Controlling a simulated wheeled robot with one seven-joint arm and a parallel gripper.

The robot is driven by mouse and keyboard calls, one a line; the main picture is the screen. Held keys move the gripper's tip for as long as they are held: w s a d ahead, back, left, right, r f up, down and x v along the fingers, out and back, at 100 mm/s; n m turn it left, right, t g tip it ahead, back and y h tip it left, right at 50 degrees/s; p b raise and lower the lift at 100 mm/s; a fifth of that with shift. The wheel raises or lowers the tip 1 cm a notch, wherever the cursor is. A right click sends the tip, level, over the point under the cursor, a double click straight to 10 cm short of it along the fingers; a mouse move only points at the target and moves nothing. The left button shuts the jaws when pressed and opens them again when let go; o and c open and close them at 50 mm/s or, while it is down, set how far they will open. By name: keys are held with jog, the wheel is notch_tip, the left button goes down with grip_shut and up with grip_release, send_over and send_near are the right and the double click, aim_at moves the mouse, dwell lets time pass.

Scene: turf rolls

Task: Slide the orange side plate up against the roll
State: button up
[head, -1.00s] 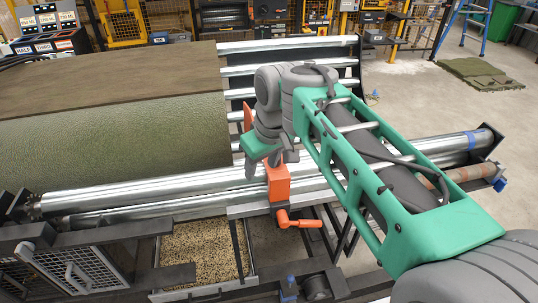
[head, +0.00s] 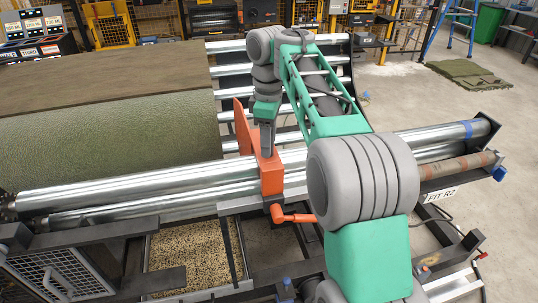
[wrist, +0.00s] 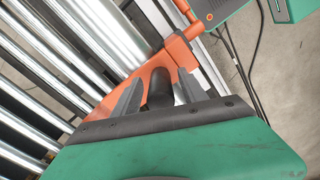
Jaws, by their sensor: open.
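The orange side plate (head: 270,177) stands across the long silver rollers in the head view, with an orange lever at its lower front. The green turf roll (head: 110,145) lies to its left, and a narrow gap with rollers shows between them. My gripper (head: 267,145) points down at the plate. In the wrist view my gripper (wrist: 156,94) is open, its grey fingers on either side of a dark rounded knob. The orange plate (wrist: 146,76) shows around and beyond the fingers. I cannot tell whether the fingers touch the knob. The turf roll is not clear in the wrist view.
Silver rollers (head: 115,188) run left to right under the roll and plate. A tray of granules (head: 190,255) sits below at the front. The orange lever (head: 298,218) sticks out to the right. A rusty bar (head: 458,166) lies at the right end.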

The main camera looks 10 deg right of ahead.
jog(key=shift+f, duration=0.65)
jog(key=shift+c, duration=0.4)
grip_shut()
dwell(0.5)
